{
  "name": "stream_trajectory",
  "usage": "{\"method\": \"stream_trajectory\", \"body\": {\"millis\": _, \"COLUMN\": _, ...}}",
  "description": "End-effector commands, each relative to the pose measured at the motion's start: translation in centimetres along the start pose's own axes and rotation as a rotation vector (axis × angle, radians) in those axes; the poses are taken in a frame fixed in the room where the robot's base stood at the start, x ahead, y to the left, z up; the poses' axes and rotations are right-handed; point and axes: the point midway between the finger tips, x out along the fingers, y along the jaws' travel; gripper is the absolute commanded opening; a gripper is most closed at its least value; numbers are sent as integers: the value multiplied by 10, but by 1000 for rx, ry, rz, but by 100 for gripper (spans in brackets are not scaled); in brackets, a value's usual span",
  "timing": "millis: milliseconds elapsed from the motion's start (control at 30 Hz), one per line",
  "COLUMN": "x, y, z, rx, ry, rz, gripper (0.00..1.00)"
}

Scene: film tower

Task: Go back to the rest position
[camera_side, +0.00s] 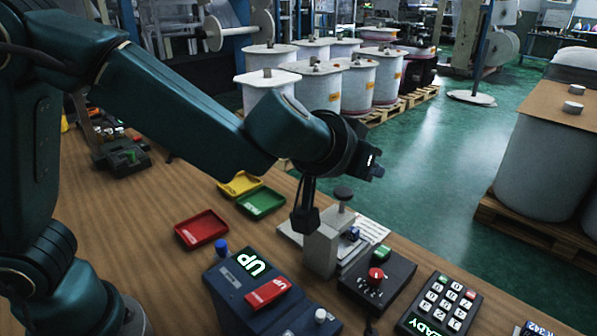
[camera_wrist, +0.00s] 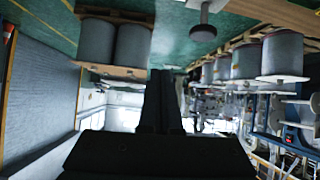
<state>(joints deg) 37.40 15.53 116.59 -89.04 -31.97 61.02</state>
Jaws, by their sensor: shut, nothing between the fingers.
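My gripper (camera_side: 374,166) is held level above the wooden bench, pointing away towards the factory floor. In the wrist view the dark fingers of my gripper (camera_wrist: 160,76) lie together with nothing between them. The side view shows the gripper small and dark, with clear air around its tip. A grey clamp block (camera_side: 320,246) with a black knob stands on the bench below my wrist, apart from the gripper. The wrist view is upside down, with the green floor at its top.
On the bench are a red tray (camera_side: 202,229), yellow tray (camera_side: 240,184), green tray (camera_side: 262,202), a blue control box (camera_side: 225,280) marked UP, a red-button box (camera_side: 377,284) and a keypad (camera_side: 440,309). White drums (camera_side: 322,90) stand on pallets beyond. Open green floor (camera_side: 440,150) lies between.

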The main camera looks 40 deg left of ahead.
Motion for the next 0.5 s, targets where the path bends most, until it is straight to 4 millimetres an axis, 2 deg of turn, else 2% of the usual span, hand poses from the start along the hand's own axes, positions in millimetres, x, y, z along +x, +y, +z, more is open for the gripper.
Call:
{"method": "stream_trajectory", "body": {"millis": 33, "x": -9, "y": -18, "z": -23, "rx": -34, "ry": 50, "rz": -12, "gripper": 0}}
{"method": "stream_trajectory", "body": {"millis": 100, "x": -25, "y": -35, "z": -51, "rx": -50, "ry": 117, "rz": 10, "gripper": 0}}
{"method": "stream_trajectory", "body": {"millis": 200, "x": -54, "y": -49, "z": -80, "rx": -57, "ry": 202, "rz": 85, "gripper": 0}}
{"method": "stream_trajectory", "body": {"millis": 267, "x": -73, "y": -53, "z": -88, "rx": -48, "ry": 236, "rz": 136, "gripper": 0}}
{"method": "stream_trajectory", "body": {"millis": 367, "x": -104, "y": -57, "z": -86, "rx": -11, "ry": 254, "rz": 215, "gripper": 0}}
{"method": "stream_trajectory", "body": {"millis": 467, "x": -129, "y": -60, "z": -63, "rx": 44, "ry": 209, "rz": 265, "gripper": 0}}
{"method": "stream_trajectory", "body": {"millis": 500, "x": -136, "y": -63, "z": -47, "rx": 69, "ry": 171, "rz": 273, "gripper": 0}}
